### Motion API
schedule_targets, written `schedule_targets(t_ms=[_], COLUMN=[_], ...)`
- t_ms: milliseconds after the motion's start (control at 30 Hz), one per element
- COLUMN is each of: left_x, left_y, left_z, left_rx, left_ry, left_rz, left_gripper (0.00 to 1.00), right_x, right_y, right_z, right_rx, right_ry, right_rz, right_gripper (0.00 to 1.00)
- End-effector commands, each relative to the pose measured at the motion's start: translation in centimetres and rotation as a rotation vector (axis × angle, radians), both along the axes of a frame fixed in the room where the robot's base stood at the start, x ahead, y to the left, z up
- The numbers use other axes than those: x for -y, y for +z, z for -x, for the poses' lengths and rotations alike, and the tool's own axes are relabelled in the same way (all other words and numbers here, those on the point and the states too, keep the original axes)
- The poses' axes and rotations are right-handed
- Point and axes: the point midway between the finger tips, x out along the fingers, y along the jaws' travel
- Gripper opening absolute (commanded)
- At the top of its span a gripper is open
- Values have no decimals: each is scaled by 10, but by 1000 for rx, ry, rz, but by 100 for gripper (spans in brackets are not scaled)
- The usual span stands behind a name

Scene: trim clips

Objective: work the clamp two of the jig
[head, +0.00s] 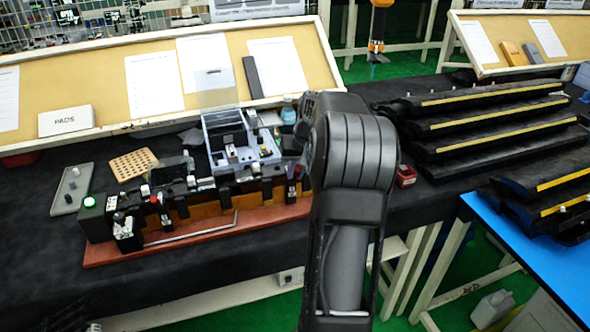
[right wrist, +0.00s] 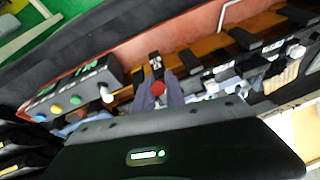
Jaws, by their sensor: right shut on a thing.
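The jig is a long red-brown base (head: 190,238) with a row of black clamps, lying on the dark bench in the head view. One clamp with a red knob (head: 154,199) stands toward its left end. My right arm crosses the middle of the head view and hides the jig's right end. In the right wrist view, my right gripper (right wrist: 159,93) is shut on the red knob (right wrist: 158,88) of a clamp (right wrist: 154,60) beside the button box. The fingers sit on either side of the knob. I cannot read the clamp's number. My left gripper is not in view.
The button box (right wrist: 75,92) with several coloured buttons is close to the held clamp. A grey-blue bin (head: 255,153) stands behind the jig, near a perforated tan block (head: 132,164). Stepped black racks (head: 480,125) fill the right. Bare bench lies front left.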

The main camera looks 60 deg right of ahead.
Motion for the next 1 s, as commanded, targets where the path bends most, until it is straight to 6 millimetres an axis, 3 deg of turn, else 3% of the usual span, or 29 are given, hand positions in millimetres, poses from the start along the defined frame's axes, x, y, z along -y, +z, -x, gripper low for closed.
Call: schedule_targets(t_ms=[33, 67, 300, 667, 1000], left_x=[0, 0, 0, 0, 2], left_y=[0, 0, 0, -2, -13], left_z=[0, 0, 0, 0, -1], left_rx=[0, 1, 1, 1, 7], left_ry=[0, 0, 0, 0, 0], left_rz=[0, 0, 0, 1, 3], left_gripper=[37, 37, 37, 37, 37], right_x=[0, 0, 0, -1, -8], right_y=[0, 0, 0, 4, 50], right_z=[-1, -1, 0, 1, 16], right_rx=[1, 1, 0, 1, 5], right_ry=[1, 1, 0, 1, 1], right_rz=[1, 1, 0, 2, 4], right_gripper=[0, 17, 36, 37, 37])
